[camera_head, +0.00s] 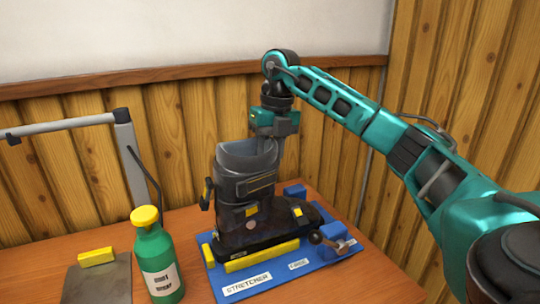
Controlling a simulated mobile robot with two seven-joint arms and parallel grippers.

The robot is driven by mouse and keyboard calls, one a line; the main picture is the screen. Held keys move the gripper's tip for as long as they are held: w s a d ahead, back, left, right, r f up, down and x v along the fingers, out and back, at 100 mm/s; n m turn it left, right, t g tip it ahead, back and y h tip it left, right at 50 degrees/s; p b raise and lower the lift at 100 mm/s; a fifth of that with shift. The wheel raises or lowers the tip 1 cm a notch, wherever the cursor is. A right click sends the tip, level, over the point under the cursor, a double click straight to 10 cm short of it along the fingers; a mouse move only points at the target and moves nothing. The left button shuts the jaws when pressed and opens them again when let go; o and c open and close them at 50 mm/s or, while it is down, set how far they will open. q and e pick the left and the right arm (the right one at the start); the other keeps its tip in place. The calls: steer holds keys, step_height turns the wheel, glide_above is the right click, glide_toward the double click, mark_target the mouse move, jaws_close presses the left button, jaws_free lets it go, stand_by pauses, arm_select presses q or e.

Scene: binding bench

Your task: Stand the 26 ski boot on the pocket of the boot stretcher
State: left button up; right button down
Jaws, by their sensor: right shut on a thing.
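The dark grey ski boot (248,188) with yellow labels and buckles is upright, toe to the right, over the blue boot stretcher (280,279). Its sole is among the stretcher's yellow and blue blocks; I cannot tell whether it rests fully on the pocket. No 26 can be read on it. My right gripper (279,142) comes from above and is shut on the boot at the right side of its cuff rim. The fingertips are partly hidden by the cuff. My left gripper is out of view.
A green bottle (158,262) with a yellow cap stands left of the stretcher. A grey plate (97,283) with a yellow block (96,257) and a grey frame (124,150) are farther left. Wooden walls close the back and right.

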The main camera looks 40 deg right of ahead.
steer(key=shift+f, duration=0.25)
steer(key=c, duration=0.9)
jaws_free()
steer(key=shift+f, duration=0.2)
steer(key=r, duration=0.3)
steer(key=r+p, duration=0.1)
steer(key=r, duration=0.1)
steer(key=d+r, duration=0.1)
steer(key=r, duration=0.2)
steer(key=shift+s+r+p, duration=0.15)
steer(key=shift+r+p, duration=0.2)
steer(key=shift+p, duration=0.05)
steer(key=shift+r, duration=0.2)
steer(key=shift+s+d+r, duration=0.1)
steer(key=shift+d+r, duration=0.05)
steer(key=shift+r, duration=0.85)
steer(key=shift+s+d+r, duration=0.1)
steer(key=shift+r, duration=0.9)
